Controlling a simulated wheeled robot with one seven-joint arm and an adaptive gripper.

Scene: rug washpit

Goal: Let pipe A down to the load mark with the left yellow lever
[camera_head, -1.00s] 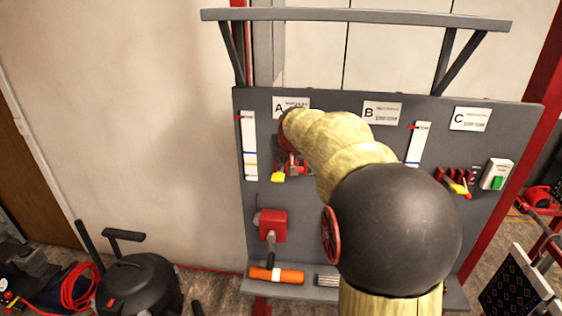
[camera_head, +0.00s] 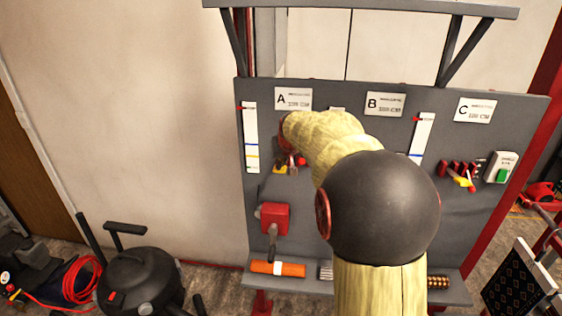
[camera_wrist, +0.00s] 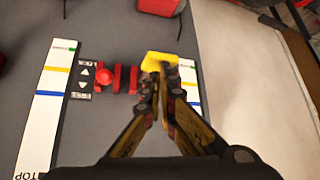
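The left yellow lever (camera_head: 279,169) is under label A (camera_head: 293,98) on the grey panel, half covered by my arm's end. In the wrist view the yellow lever (camera_wrist: 160,62) shows as a yellow block just beyond my fingertips. My gripper (camera_wrist: 161,82) has its two fingers drawn nearly together at the lever. I cannot tell whether they touch it or have its stem between them. The white gauge for A (camera_head: 250,137) has a red pointer near its top, with blue and yellow lines lower down. Pipe A itself is not clearly visible.
Red levers (camera_wrist: 118,78) stand close beside the yellow one. A second gauge (camera_head: 421,140) and another yellow lever (camera_head: 464,182) are further right. A red box with a handle (camera_head: 273,218) hangs below. A black vacuum (camera_head: 140,283) stands on the floor at left.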

